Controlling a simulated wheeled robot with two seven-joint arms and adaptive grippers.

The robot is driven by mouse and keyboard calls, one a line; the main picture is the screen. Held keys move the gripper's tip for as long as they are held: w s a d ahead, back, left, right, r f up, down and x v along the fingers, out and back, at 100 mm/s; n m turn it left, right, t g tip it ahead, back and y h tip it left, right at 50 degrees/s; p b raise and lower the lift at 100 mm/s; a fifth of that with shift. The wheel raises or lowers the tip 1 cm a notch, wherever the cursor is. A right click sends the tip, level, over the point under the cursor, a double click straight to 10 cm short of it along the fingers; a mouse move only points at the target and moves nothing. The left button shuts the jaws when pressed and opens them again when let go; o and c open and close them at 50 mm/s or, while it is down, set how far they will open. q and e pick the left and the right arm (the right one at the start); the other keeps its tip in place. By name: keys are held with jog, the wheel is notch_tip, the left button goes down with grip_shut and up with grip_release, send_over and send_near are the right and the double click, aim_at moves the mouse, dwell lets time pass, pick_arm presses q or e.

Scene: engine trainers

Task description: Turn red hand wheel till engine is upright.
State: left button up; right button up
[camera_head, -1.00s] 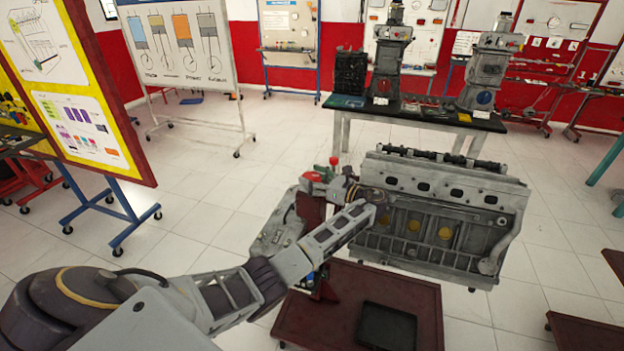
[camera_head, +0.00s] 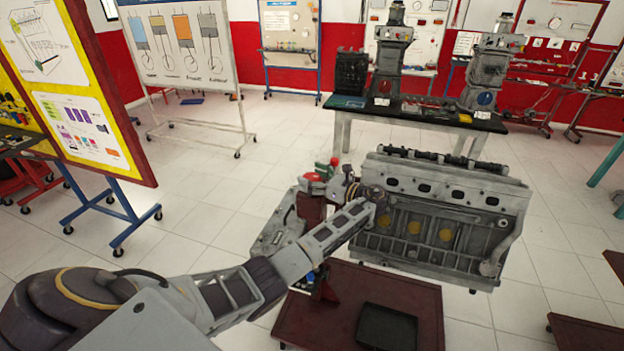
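The grey engine block (camera_head: 436,220) hangs on its stand at centre right. Its long side with yellow round plugs faces me, and the shaft along its top edge looks nearly level. The red hand wheel (camera_head: 315,182) is at the stand's head, left of the engine, and is partly hidden. My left arm reaches in from the lower left. My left gripper (camera_head: 362,194) is at the stand's head, between the red part and the engine; its fingers are mostly hidden, so I cannot tell whether they grip. My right gripper is not in view.
The stand's dark red base (camera_head: 420,290) carries a black tray (camera_head: 387,327) below the engine. A black-topped table (camera_head: 425,112) with engine models stands behind. A poster board (camera_head: 90,100) stands at left. White tiled floor is free between them.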

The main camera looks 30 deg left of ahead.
pick_arm(q)
jog(key=shift+f, duration=0.3)
jog(key=shift+d, duration=0.1)
jog(key=shift+d+f, duration=0.15)
jog(key=shift+d, duration=0.4)
jog(key=d+r, duration=0.1)
jog(key=d, duration=0.6)
jog(key=shift+s+d, duration=0.15)
jog(key=shift+s, duration=0.05)
